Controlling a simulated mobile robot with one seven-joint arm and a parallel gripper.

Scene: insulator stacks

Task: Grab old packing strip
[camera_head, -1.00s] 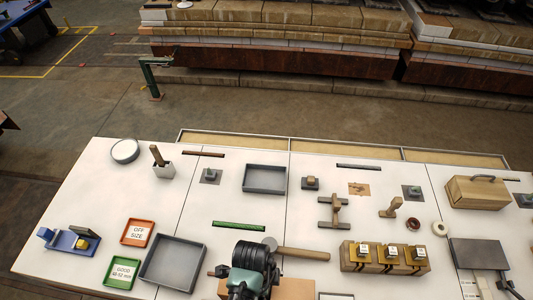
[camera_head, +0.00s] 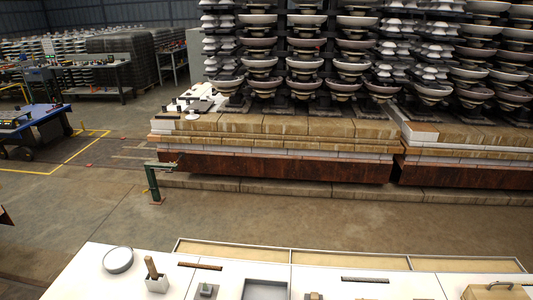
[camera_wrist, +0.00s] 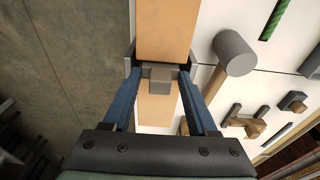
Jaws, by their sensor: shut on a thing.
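My gripper (camera_wrist: 160,73) shows only in the wrist view, with its blue fingers closed on a small grey block (camera_wrist: 160,79). A broad tan wooden piece (camera_wrist: 166,30) runs from the fingertips to the top edge; more tan surface shows between the fingers. I cannot tell whether block and wood are joined, or whether either is the old packing strip. A brown strip (camera_head: 200,266) and a dark strip (camera_head: 365,280) lie flat on the white table in the head view. A green strip (camera_wrist: 277,20) lies at the wrist view's upper right.
A mallet (camera_wrist: 232,52) lies close right of the fingers, with a wooden fixture (camera_wrist: 245,125) beyond. The table (camera_head: 90,285) also bears a round dish (camera_head: 118,260) and a handled wooden box (camera_head: 497,290). Open floor (camera_head: 300,218) separates it from the insulator stacks (camera_head: 310,60).

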